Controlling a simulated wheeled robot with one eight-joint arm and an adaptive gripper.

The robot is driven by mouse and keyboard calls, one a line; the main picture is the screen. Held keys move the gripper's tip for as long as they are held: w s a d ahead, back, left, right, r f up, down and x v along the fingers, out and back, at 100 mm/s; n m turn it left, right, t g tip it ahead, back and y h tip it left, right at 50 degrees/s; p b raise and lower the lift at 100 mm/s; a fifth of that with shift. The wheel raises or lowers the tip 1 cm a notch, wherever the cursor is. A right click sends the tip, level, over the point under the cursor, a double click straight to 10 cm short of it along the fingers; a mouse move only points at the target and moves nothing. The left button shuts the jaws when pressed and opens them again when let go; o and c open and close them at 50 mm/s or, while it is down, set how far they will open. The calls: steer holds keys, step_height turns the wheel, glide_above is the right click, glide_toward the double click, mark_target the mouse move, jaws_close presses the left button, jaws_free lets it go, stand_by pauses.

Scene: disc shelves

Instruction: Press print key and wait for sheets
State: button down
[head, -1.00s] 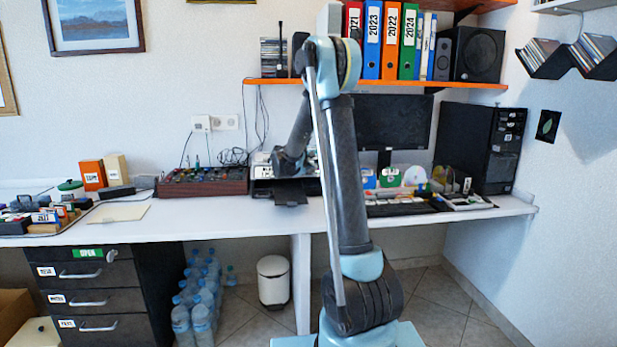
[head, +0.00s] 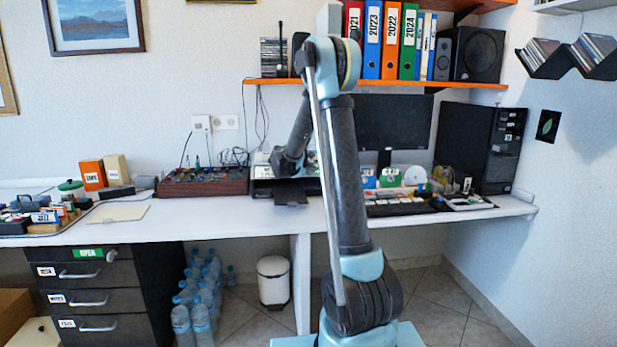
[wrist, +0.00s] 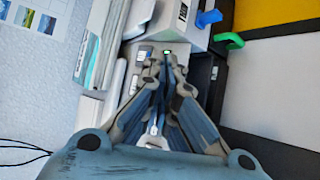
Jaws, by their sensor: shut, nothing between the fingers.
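The printer (head: 262,172) stands on the white desk, left of my arm's column, with its black output tray (head: 290,194) sticking out in front. My arm hides part of it, and I see no sheet on the visible part of the tray. In the wrist view, a pale panel (wrist: 146,53) with small grey keys and a small green-lit spot (wrist: 168,51) lies just beyond my fingertips. My gripper (wrist: 173,64) is shut and empty, its tips close to that spot. I cannot tell whether they touch it. In the head view, the fingertips are hidden.
A dark red mixer-like box (head: 203,182) stands left of the printer. A monitor (head: 393,122), a keyboard (head: 397,208) and a black computer tower (head: 479,148) are to the right. An orange shelf (head: 460,86) with binders hangs above. The desk's front strip (head: 240,220) is clear.

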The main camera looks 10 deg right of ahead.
steer(key=shift+s+r, duration=0.3)
steer(key=shift+r, duration=0.25)
